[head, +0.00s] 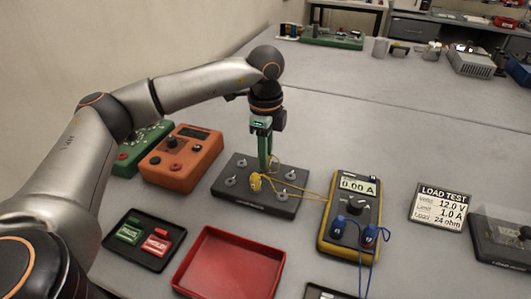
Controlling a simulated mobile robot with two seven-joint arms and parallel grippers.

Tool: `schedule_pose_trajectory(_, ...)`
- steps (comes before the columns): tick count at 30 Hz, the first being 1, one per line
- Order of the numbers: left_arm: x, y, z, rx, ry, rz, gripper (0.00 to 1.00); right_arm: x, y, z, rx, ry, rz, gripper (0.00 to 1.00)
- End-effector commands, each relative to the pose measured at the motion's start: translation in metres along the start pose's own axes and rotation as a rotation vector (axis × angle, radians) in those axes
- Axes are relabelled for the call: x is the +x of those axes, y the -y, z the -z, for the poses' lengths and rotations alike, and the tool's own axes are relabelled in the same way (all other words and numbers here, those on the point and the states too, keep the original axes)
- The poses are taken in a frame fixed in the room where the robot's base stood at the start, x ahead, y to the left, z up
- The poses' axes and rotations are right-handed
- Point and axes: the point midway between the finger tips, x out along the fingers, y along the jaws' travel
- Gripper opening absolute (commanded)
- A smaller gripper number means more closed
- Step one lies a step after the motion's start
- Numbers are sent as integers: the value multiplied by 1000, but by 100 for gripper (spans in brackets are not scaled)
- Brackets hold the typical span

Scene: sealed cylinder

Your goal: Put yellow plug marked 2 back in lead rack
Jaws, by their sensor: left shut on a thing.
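My left gripper (265,167) points down over a dark block (233,200) that has several metal posts on top. It is shut on a yellow plug (255,182), which sits at or just above the middle of the block. I cannot tell whether the plug touches the block, and its mark is too small to read. A thin yellow lead (300,193) runs from the plug area toward the yellow meter (344,238). I cannot tell for certain which thing is the lead rack. My right gripper is not in view.
An orange box (181,157) and a green box (142,147) stand left. A black tray (133,259) with green and red pieces and a red tray (230,265) lie in front. A LOAD TEST sign (441,206) is right. The table behind the block is mostly clear.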

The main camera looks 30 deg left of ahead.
Motion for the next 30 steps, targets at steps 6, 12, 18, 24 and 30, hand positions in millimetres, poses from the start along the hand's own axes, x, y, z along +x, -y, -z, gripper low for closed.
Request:
schedule_pose_trajectory(6, 0, 0, 0, 0, 0, 0, 0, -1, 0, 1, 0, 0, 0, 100)
schedule_pose_trajectory(12, 0, 0, 0, 0, 0, 0, 0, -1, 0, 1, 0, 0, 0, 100)
schedule_pose_trajectory(18, 4, 0, 0, 0, 0, 0, 0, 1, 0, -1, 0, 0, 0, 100)
schedule_pose_trajectory(24, 3, 0, 0, 0, 0, 0, 46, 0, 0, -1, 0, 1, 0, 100)
schedule_pose_trajectory(30, 4, 0, 0, 0, 0, 0, 62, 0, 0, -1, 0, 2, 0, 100)
